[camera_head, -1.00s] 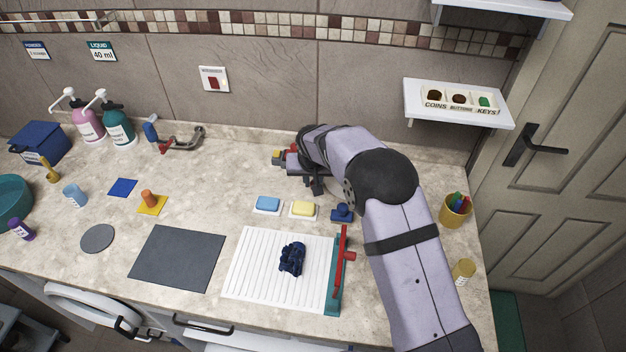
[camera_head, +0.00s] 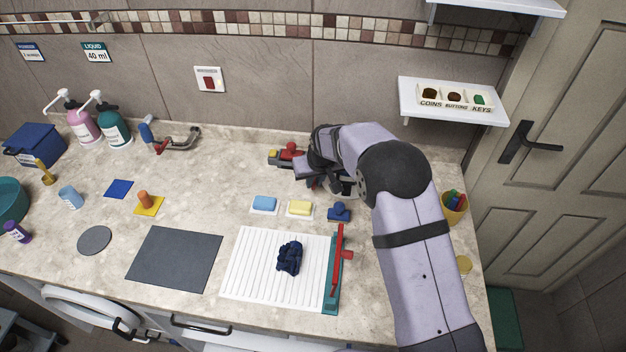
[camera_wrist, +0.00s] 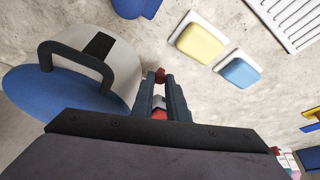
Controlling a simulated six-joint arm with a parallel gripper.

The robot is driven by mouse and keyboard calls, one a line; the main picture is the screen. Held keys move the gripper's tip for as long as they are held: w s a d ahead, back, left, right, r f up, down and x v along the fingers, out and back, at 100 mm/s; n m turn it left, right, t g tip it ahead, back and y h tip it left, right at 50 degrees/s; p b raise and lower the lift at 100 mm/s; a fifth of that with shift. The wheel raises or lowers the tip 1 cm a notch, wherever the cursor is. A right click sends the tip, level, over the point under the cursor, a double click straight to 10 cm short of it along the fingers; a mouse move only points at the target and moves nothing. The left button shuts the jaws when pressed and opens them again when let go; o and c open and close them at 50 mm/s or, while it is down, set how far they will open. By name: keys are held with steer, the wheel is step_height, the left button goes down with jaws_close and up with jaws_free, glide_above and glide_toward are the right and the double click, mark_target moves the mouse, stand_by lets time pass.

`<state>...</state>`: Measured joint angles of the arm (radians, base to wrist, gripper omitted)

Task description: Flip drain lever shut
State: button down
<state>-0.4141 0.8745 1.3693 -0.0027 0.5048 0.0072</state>
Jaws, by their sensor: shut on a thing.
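My gripper (camera_wrist: 160,82) is shut on a small dark red tip (camera_wrist: 160,75), which looks like the end of the drain lever. Brighter red and grey parts (camera_wrist: 159,113) show between the fingers farther back; the rest of the lever is hidden. In the head view my gripper (camera_head: 316,184) is low over the back of the counter, partly hidden by my arm. A red fitting (camera_head: 290,150) with a yellow end (camera_head: 273,157) lies just left of and behind it; I cannot tell whether it joins the held part.
A blue and grey round piece with a black handle (camera_wrist: 75,60) is beside the fingers. A ribbed board (camera_head: 250,270) holds dark cloth (camera_head: 289,258).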

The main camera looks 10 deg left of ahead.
steer(key=c, duration=1.7)
jaws_free()
steer(key=shift+c, duration=0.2)
steer(key=b+v, duration=0.3)
steer(key=v, duration=0.4)
steer(key=shift+r, duration=0.15)
steer(key=shift+s, duration=0.1)
